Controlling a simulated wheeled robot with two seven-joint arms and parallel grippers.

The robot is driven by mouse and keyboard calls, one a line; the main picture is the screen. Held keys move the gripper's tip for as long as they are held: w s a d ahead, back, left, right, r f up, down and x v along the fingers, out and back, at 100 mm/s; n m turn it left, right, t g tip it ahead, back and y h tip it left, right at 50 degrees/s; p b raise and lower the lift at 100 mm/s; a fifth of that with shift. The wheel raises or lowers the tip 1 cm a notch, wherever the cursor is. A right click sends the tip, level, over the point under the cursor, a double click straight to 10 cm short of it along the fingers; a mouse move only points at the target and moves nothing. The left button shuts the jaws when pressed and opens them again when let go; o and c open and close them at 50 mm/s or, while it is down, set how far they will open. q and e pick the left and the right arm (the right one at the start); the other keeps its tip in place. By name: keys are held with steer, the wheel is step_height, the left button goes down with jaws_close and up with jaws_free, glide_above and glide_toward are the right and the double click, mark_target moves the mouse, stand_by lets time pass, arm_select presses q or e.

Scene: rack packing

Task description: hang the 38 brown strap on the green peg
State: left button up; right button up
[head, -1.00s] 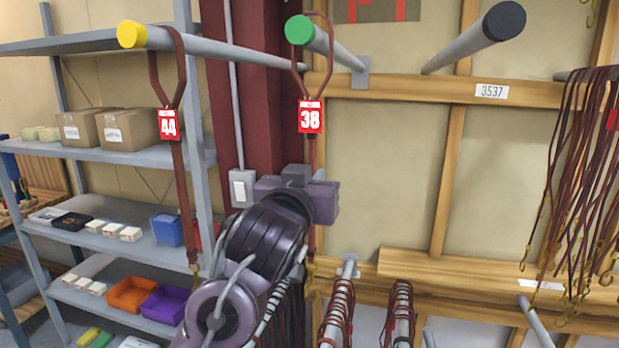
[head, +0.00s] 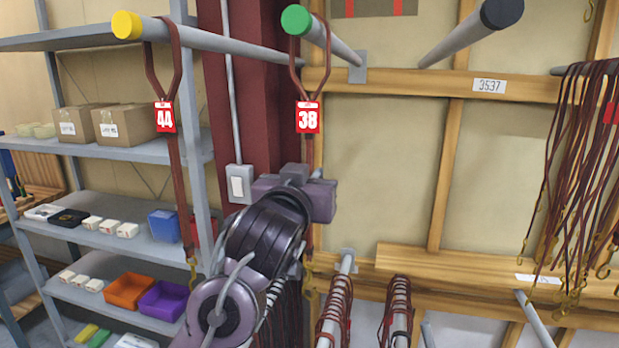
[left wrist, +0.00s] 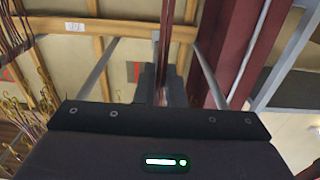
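The 38 brown strap (head: 308,152) hangs upright, with a red 38 tag and an open loop above it. In the head view the loop surrounds the green peg (head: 297,19) just behind its green tip. My right gripper is out of view.
A yellow-tipped peg (head: 127,25) at left carries the 44 strap (head: 173,165). A black-tipped peg (head: 502,13) juts out at right, empty. Shelves (head: 100,150) stand at left; many straps (head: 585,150) hang at right. Lower pegs with straps (head: 335,310) are below.

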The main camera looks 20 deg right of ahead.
arm_select(q)
steer(key=o, duration=0.5)
